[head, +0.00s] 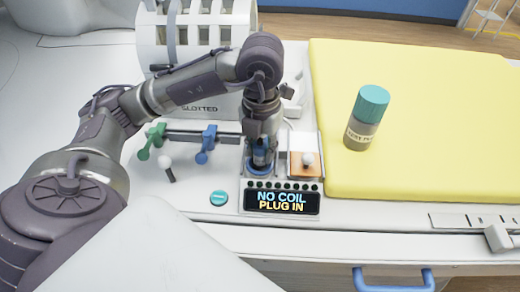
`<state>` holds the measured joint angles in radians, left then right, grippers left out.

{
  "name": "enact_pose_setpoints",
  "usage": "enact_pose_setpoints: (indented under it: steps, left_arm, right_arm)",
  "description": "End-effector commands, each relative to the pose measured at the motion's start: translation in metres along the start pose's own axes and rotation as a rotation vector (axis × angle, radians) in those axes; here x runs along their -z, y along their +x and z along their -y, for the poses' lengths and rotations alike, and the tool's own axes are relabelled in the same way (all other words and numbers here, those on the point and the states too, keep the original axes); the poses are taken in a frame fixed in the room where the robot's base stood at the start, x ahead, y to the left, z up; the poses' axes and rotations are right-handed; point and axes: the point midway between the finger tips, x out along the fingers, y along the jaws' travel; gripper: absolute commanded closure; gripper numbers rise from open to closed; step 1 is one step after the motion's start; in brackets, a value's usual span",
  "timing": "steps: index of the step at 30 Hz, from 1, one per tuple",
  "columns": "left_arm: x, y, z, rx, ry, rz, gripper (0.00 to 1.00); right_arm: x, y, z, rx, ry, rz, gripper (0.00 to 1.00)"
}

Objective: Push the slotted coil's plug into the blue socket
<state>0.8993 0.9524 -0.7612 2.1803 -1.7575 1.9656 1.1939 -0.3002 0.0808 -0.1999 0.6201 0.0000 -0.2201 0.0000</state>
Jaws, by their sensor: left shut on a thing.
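The slotted coil (226,107), white with open slots and a label reading "SLOTTED", stands at the back, partly behind my left arm. My left gripper (261,158) points straight down over the blue socket (258,170) and is shut on the coil's plug, which the fingers mostly hide. The socket's blue rim shows around and below the fingertips. I cannot tell how deep the plug sits. The display (282,202) in front of the socket reads "NO COIL PLUG IN". My right gripper is not in view.
A white-knobbed stick (166,165) and a teal button (218,198) are nearer. A teal-capped bottle (366,119) stands on the yellow mat (430,100).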

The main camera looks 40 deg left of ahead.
Motion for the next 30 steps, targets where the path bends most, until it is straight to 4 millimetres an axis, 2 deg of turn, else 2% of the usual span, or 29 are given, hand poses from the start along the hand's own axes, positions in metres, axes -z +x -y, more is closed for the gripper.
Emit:
enact_pose_setpoints:
  steps: [13, 14, 18, 30]
  left_arm:
    - [-0.0001, 0.0025, 0.0, 0.0, 0.0, 0.0, 1.0]
    - [-0.0001, 0.0025, -0.0001, 0.0, 0.0, 0.0, 0.67]
    - [-0.0001, 0.0024, 0.0, 0.0, 0.0, 0.0, 0.44]
    - [-0.0006, -0.0032, 0.0002, 0.001, 0.0, 0.002, 0.43]
  right_arm:
    - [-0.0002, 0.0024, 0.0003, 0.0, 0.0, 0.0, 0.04]
    - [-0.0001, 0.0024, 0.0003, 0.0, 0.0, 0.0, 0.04]
    - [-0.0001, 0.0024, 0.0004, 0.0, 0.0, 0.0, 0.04]
    - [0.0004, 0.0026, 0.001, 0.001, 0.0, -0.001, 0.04]
